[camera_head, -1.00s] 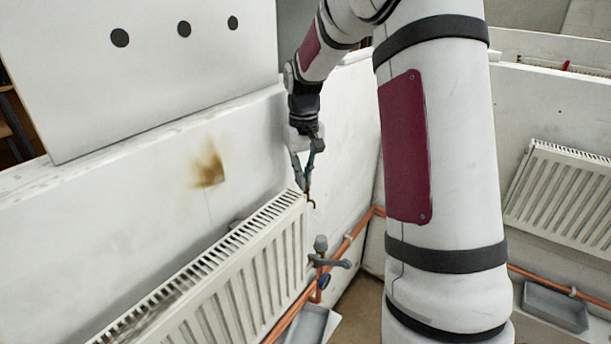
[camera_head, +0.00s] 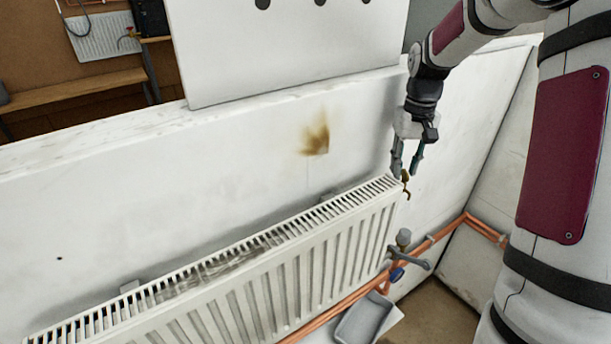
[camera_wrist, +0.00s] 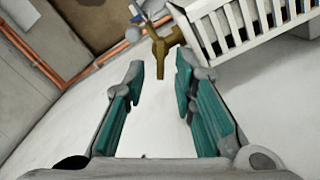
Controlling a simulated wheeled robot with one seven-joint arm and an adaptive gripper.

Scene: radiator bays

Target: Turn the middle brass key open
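A small brass key (camera_head: 406,186) sticks out at the upper right end of the white radiator (camera_head: 340,238) by the wall. In the wrist view the brass key (camera_wrist: 161,48) has a crosspiece, and its stem points back between my fingertips. My gripper (camera_head: 406,165) hangs just above the key in the head view. In the wrist view my gripper (camera_wrist: 157,76) is open, with a teal-padded finger on each side of the stem and a visible gap on both sides. I cannot tell how deep the stem sits between the fingers.
A grey valve with a lever (camera_head: 408,258) and copper pipes (camera_head: 445,232) lie below the key. A grey tray (camera_head: 364,318) is under the radiator's end. A white panel with dark round spots (camera_head: 290,50) stands behind the wall. A bench (camera_head: 75,88) is at far left.

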